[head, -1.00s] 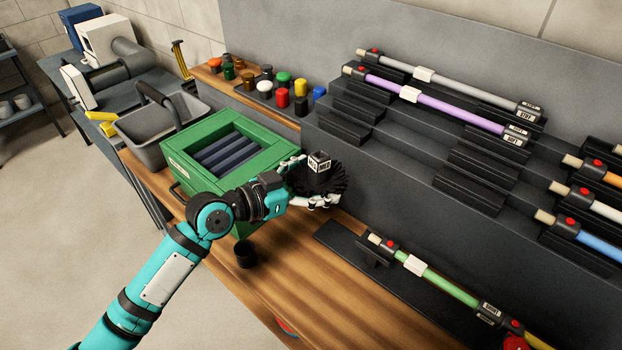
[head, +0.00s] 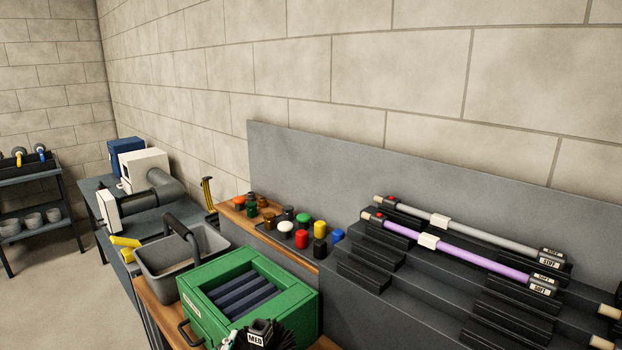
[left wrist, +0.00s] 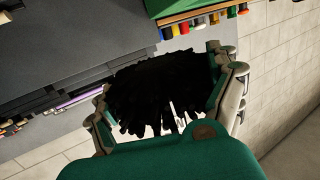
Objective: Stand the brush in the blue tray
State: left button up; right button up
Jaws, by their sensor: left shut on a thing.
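The brush is a round black bristle head; in the head view its top, with a white "MED" label (head: 258,338), shows at the bottom edge. My left gripper (head: 233,341) is mostly cut off there, beside the brush. In the left wrist view, the fingers of my left gripper (left wrist: 163,88) are shut around the dark bristles of the brush (left wrist: 155,95). The brush is at the near side of the green box (head: 300,300); whether it touches the box is not clear. I cannot make out a blue tray. My right gripper is out of view.
The green box has dark blue-grey ribs inside. A grey basket (head: 165,272) with a raised handle stands left of it. Several coloured caps (head: 302,239) stand behind. Racks at right hold a purple rod (head: 475,261) and a grey rod (head: 490,238). A blue box (head: 125,150) stands far left.

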pick_arm(q)
jog(key=s+a+n+t+y, duration=0.1)
jog(key=s+a+n+y, duration=0.35)
jog(key=a, duration=0.55)
jog(key=s+f+y, duration=0.1)
jog(key=s+f, duration=0.2)
jog(key=s, duration=0.5)
jog(key=shift+s+f, duration=0.15)
jog(key=shift+f, duration=0.05)
jog(key=shift+a+m, duration=0.1)
jog(key=shift+m, duration=0.15)
